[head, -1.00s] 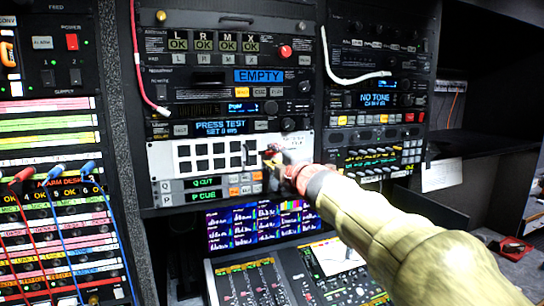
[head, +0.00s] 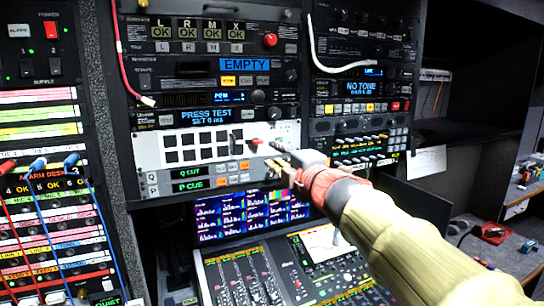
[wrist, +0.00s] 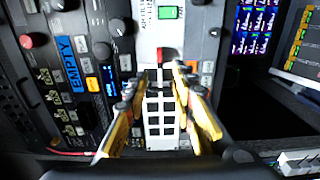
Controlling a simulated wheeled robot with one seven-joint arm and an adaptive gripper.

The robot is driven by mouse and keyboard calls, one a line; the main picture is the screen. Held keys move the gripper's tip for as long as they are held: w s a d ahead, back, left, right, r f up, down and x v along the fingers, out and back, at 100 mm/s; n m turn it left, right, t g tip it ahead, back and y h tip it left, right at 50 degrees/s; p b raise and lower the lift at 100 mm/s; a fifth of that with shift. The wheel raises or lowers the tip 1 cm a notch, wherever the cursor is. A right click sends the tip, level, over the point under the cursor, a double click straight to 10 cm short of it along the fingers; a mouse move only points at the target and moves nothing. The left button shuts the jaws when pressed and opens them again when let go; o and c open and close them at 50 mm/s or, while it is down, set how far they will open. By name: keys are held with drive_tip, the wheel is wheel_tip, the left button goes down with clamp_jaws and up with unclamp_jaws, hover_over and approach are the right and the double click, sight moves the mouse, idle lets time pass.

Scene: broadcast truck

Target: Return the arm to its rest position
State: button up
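My arm reaches in from the lower right of the head view. My gripper (head: 275,168) is in front of the lower right of the white panel (head: 215,138), which has rows of black square buttons. In the wrist view my gripper (wrist: 160,82) shows two yellow-sided fingers spread apart with nothing held between them. The white panel (wrist: 160,155) shows behind and between the fingers. A small red part (head: 255,142) on the panel is clear of my fingers; it also shows in the wrist view (wrist: 159,54).
Rack units with an EMPTY display (head: 245,64) stand above the panel. A mixing console (head: 245,280) and a meter screen (head: 245,215) lie below. Patch cables (head: 38,164) hang at left. A white cable (head: 345,68) loops upper right. A dark open shelf (head: 465,130) is at right.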

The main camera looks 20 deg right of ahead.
drive_tip(key=s+d+f+m+g+h, duration=0.3)
drive_tip(key=d+f+m+h, duration=0.2)
drive_tip(key=d+f+m, duration=0.35)
drive_tip(key=s+d+f+m+g+h, duration=0.1)
drive_tip(key=s+d+f+m+g, duration=0.1)
drive_tip(key=s+f+m+g, duration=0.45)
drive_tip(key=s+a+f+m+g+y+b, duration=0.1)
drive_tip(key=s+a+f, duration=0.2)
drive_tip(key=s+f, duration=0.3)
drive_tip(key=s+a+f+m+y+b, duration=0.15)
drive_tip(key=s+a+f, duration=0.25)
drive_tip(key=f, duration=0.4)
drive_tip(key=s+a+f+g+y+b, duration=0.2)
drive_tip(key=s+a+f+y, duration=0.2)
drive_tip(key=s+a+f, duration=0.65)
wheel_tip(320, 180, down, 10)
drive_tip(key=a+b, duration=0.2)
drive_tip(key=b, duration=0.9)
drive_tip(key=shift+a+m+b, duration=0.35)
drive_tip(key=shift+a, duration=0.05)
